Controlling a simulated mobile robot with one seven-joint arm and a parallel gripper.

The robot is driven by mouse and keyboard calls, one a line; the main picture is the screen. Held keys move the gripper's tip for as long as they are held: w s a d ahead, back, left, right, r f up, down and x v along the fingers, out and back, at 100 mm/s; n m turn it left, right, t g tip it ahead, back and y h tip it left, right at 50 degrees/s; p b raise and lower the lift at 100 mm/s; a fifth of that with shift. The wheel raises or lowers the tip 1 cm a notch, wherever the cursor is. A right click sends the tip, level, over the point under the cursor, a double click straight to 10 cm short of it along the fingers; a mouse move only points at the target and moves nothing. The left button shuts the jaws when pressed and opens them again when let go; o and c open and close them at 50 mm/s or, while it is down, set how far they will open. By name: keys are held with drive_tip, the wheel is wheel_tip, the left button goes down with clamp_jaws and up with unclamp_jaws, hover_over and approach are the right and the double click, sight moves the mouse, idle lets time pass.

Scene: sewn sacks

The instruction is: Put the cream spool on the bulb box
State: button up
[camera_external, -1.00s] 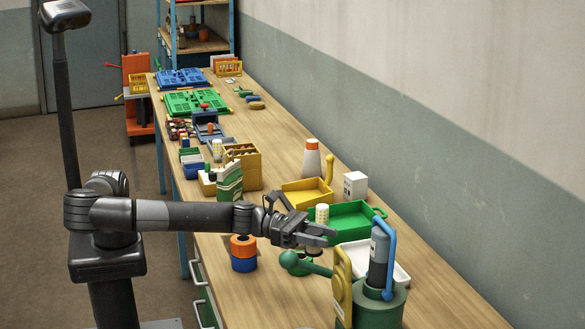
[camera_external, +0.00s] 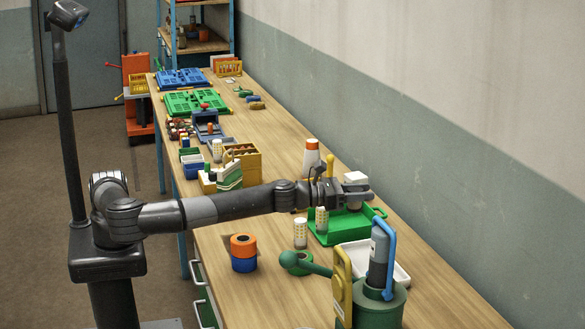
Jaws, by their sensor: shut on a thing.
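My gripper (camera_external: 358,193) is at the end of the outstretched arm, above the back of the green tray (camera_external: 338,238) and in front of the white bulb box (camera_external: 355,177). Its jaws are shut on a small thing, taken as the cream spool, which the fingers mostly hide. Only the upper part of the bulb box shows above the fingers; its lower part is covered. I cannot tell whether the held thing touches the box.
Two pale dotted cylinders (camera_external: 300,233) stand below the arm, one by the green tray. An orange-topped bottle (camera_external: 311,158) stands behind the arm. Orange and blue rolls (camera_external: 243,253) and a green canister with a blue handle (camera_external: 378,300) are nearer.

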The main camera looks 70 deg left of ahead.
drive_tip(key=w+a+n+y, duration=0.4)
drive_tip(key=w+a+y, duration=0.3)
drive_tip(key=a, duration=0.7)
drive_tip(key=n+g+y, duration=0.3)
drive_tip(key=n+y, duration=0.3)
drive_tip(key=y, duration=0.1)
hover_over(358, 174)
drive_tip(key=f, duration=0.3)
drive_tip(key=shift+s+d+f, duration=0.1)
drive_tip(key=shift+s+d, duration=0.05)
drive_tip(key=shift+d, duration=0.05)
drive_tip(key=shift+w+a+f, duration=0.25)
drive_tip(key=shift+a+f, duration=0.05)
drive_tip(key=shift+a, duration=0.1)
drive_tip(key=shift+f, duration=1.95)
drive_tip(key=o, duration=1)
drive_tip(key=shift+f, duration=0.15)
drive_tip(key=shift+c, duration=0.2)
